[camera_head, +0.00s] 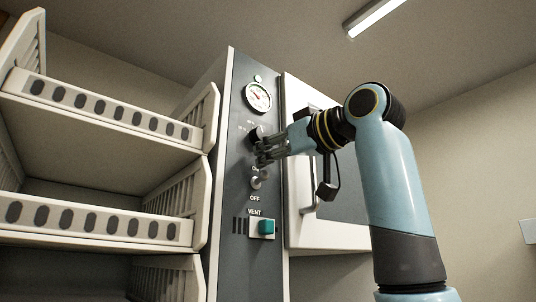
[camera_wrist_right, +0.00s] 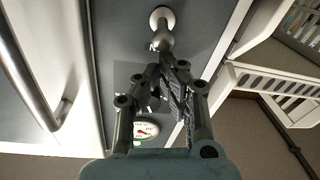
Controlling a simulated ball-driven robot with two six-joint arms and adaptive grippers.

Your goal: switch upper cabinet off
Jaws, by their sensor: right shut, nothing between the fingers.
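The upper cabinet's grey control panel (camera_head: 234,130) stands upright in the middle of the head view. Its toggle switch (camera_head: 257,183) sits between a partly hidden ON label and the OFF label (camera_head: 255,198). In the wrist view, the switch (camera_wrist_right: 162,18) is at the top, with its lever end pointing towards my fingers. My right gripper (camera_head: 262,150) is shut and empty, just above the switch and in front of the panel. Its fingertips show close to the lever in the wrist view (camera_wrist_right: 167,62); I cannot tell whether they touch it. My left gripper is out of view.
A gauge (camera_head: 258,97) and a dark knob (camera_head: 256,133) sit above the switch, the knob close to my fingers. A teal VENT button (camera_head: 267,227) is below. The white door (camera_head: 298,200) with its handle is on the right, slatted shelves (camera_head: 100,225) on the left.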

